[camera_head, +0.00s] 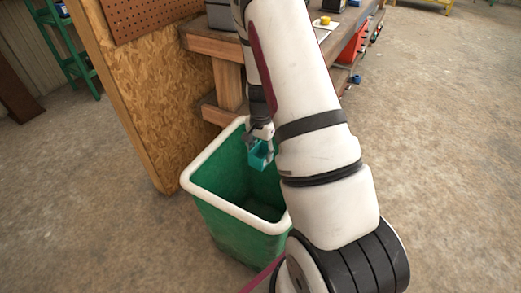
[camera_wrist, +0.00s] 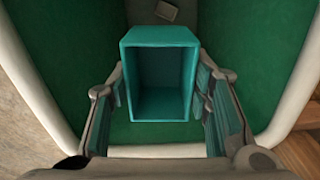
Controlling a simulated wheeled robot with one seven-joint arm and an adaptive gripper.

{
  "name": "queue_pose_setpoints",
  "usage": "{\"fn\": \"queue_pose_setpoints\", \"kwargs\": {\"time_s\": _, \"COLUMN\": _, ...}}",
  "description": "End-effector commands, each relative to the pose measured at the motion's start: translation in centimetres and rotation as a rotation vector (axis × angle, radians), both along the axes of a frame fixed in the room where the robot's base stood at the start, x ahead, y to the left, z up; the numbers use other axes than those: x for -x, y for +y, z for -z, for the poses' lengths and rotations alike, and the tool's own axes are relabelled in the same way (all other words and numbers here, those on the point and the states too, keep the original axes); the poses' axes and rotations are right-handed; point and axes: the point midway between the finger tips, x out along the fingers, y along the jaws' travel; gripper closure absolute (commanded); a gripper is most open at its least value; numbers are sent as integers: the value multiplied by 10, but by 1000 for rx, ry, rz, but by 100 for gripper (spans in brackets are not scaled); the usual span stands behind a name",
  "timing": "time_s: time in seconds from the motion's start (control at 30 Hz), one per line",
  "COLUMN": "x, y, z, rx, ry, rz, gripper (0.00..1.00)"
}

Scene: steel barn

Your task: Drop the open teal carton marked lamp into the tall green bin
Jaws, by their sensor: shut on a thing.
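The open teal carton (camera_head: 261,156) is in my gripper (camera_head: 260,135), over the mouth of the tall green bin (camera_head: 229,212). In the wrist view the carton (camera_wrist: 160,41) shows its open side toward the camera, and its inside looks empty. The fingers of my gripper (camera_wrist: 162,92) press on its left and right sides. No lamp marking can be read on the carton. The bin's pale rim (camera_wrist: 40,85) and green walls surround the carton in the wrist view. My arm hides the right part of the bin in the head view.
A small pale object (camera_wrist: 166,10) lies inside the bin. A wooden workbench (camera_head: 212,42) and a chipboard panel (camera_head: 170,110) stand close behind the bin. A green ladder-like frame (camera_head: 68,45) is at the far left. The concrete floor at right is mostly clear.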

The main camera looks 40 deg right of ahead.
Motion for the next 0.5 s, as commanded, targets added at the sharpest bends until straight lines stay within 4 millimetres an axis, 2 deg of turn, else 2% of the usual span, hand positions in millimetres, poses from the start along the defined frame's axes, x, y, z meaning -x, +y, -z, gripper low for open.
{"fn": "queue_pose_setpoints", "kwargs": {"time_s": 0.13, "x": 0, "y": 0, "z": -1, "rx": 0, "ry": 0, "rz": 0, "gripper": 74}}
{"fn": "queue_pose_setpoints", "kwargs": {"time_s": 0.17, "x": 0, "y": 0, "z": -1, "rx": 0, "ry": 0, "rz": 0, "gripper": 50}}
{"fn": "queue_pose_setpoints", "kwargs": {"time_s": 0.23, "x": 0, "y": 0, "z": -1, "rx": 0, "ry": 0, "rz": 0, "gripper": 35}}
{"fn": "queue_pose_setpoints", "kwargs": {"time_s": 0.27, "x": 0, "y": 0, "z": -1, "rx": 0, "ry": 0, "rz": 0, "gripper": 32}}
{"fn": "queue_pose_setpoints", "kwargs": {"time_s": 0.5, "x": 0, "y": 0, "z": -1, "rx": 0, "ry": 0, "rz": 0, "gripper": 32}}
